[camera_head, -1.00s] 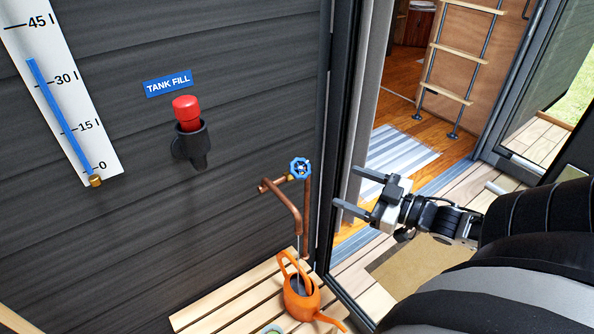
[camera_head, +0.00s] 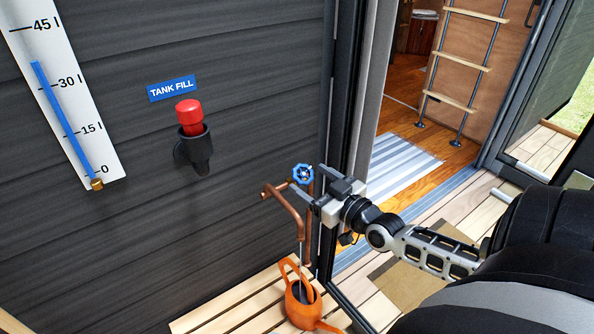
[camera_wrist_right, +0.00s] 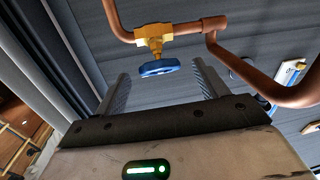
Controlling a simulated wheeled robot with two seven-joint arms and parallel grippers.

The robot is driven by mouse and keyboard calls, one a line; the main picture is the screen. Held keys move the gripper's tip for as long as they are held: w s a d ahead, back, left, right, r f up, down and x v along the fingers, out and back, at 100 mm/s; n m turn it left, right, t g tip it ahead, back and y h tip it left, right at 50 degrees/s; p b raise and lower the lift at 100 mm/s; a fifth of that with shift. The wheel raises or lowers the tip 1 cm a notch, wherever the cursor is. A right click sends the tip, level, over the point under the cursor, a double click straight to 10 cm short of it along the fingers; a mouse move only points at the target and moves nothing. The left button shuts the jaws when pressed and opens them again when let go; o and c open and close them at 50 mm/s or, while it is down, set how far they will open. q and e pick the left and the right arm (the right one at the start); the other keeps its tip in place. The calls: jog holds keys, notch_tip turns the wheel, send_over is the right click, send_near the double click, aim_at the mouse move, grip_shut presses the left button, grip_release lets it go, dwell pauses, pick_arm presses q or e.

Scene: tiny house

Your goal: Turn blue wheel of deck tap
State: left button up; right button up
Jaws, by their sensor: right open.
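The blue wheel (camera_head: 303,174) sits on a brass valve on the copper deck tap pipe (camera_head: 290,212) by the dark wall. In the right wrist view the blue wheel (camera_wrist_right: 159,68) hangs under the brass valve body (camera_wrist_right: 153,38), seen nearly edge-on. My right gripper (camera_head: 306,182) is at the wheel in the head view, one finger overlapping the pipe there. In the wrist view its two fingers (camera_wrist_right: 161,85) are apart, with the wheel between their tips or just beyond them. I cannot tell whether they touch it. My left gripper is not in view.
The door frame (camera_head: 347,130) is close beside my right gripper.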

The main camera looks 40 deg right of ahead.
aim_at(303, 173)
jog(key=w, duration=0.4)
jog(key=shift+w, duration=0.2)
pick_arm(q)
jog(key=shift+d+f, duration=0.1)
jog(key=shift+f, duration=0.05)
pick_arm(e)
jog(key=shift+w, duration=0.65)
jog(key=c, duration=1)
jog(key=shift+r+m+h+p, duration=0.3)
jog(key=shift+m+p, duration=0.2)
jog(key=shift+p, duration=0.3)
jog(key=shift+r+m+h+p, duration=0.15)
jog(key=shift+m+h+p, duration=0.35)
jog(key=shift+p, duration=0.45)
jog(key=shift+d+m+h+p, duration=0.1)
jog(key=shift+m+h+p, duration=0.4)
jog(key=shift+p, duration=0.2)
jog(key=shift+d+f+m+h+p, duration=0.1)
jog(key=shift+f+m+h+p, duration=0.1)
jog(key=shift+m+h+p, duration=0.6)
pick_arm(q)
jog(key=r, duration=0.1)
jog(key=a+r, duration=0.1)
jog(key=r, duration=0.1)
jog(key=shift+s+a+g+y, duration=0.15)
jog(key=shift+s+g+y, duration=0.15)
pick_arm(e)
jog(key=shift+o, duration=0.2)
jog(key=shift+f+m+g, duration=0.25)
jog(key=shift+m+g, duration=0.05)
